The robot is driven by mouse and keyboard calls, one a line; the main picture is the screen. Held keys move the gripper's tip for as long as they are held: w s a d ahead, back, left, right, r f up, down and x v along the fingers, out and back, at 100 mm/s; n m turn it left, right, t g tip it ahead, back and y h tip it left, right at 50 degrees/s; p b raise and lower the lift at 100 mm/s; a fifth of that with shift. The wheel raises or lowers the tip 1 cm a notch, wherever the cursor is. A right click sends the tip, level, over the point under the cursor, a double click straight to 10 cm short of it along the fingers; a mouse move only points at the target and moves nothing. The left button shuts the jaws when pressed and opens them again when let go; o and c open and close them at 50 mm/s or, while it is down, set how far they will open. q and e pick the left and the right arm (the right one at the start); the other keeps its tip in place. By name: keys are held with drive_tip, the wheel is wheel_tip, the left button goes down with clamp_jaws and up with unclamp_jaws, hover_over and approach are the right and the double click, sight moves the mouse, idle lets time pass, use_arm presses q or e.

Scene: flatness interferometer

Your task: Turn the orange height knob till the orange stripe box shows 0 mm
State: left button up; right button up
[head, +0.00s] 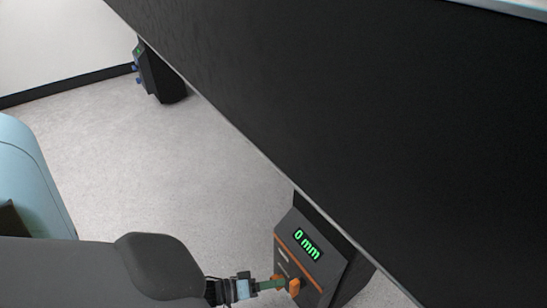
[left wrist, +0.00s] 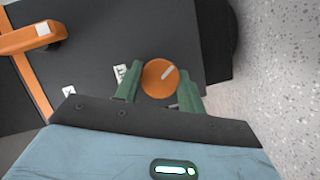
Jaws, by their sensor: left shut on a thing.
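The orange stripe box (head: 316,262) stands at the lower right in the head view, dark with an orange stripe. Its display (head: 307,243) reads 0 mm in green. The orange height knob (left wrist: 160,78) is round with a white pointer mark, in the middle of the left wrist view. My left gripper (left wrist: 160,92) has its green fingers on either side of the knob and is shut on it. In the head view the left gripper (head: 279,284) reaches the box's lower face, and its fingertips partly hide the knob. My right gripper is not in view.
An orange lever-like part (left wrist: 32,38) crosses the stripe left of the knob in the left wrist view. A second dark box with blue parts (head: 158,76) stands at the back left. A large black panel (head: 350,110) fills the upper right. The grey floor (head: 170,165) between is clear.

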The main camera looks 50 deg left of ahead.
use_arm(q)
drive_tip(key=shift+f+n+b, duration=0.1)
drive_tip(key=shift+n+b, duration=0.3)
drive_tip(key=shift+n, duration=0.1)
idle(0.3)
drive_tip(key=o, duration=1)
drive_tip(key=shift+c, duration=0.2)
drive_tip(key=p+v, duration=0.2)
drive_tip(key=v, duration=0.6)
drive_tip(key=shift+f, duration=0.15)
drive_tip(key=shift+w, duration=0.1)
